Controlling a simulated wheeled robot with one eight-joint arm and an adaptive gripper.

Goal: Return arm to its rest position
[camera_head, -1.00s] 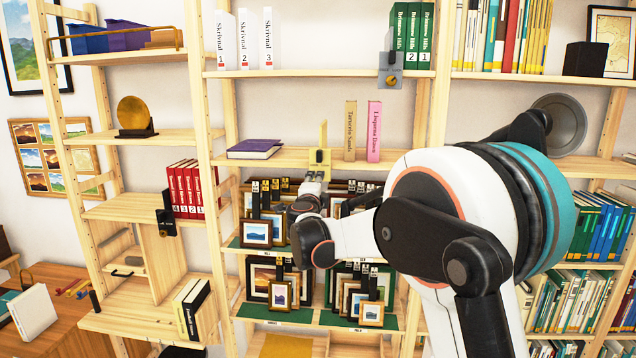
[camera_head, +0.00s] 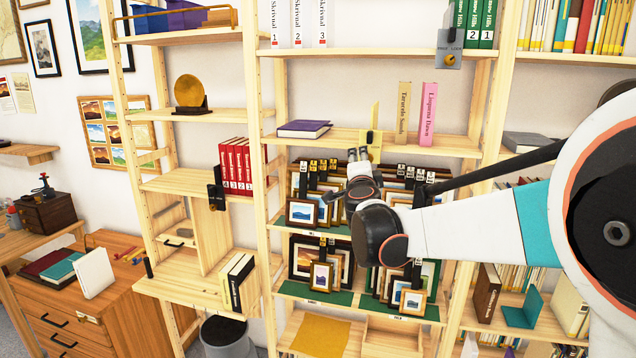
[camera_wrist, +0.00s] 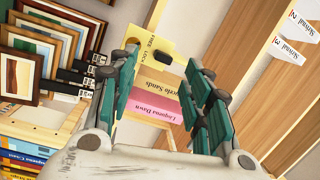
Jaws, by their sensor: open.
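My arm reaches in from the right of the head view, with its dark wrist in front of the middle bookcase.
Framed prints (camera_head: 302,212) with black tags crowd the shelf bays close to my gripper. A cream book (camera_head: 403,112) and a pink book (camera_head: 428,115) stand above. A purple book (camera_head: 303,129) lies left of them. A wooden desk (camera_head: 95,310) stands at lower left.

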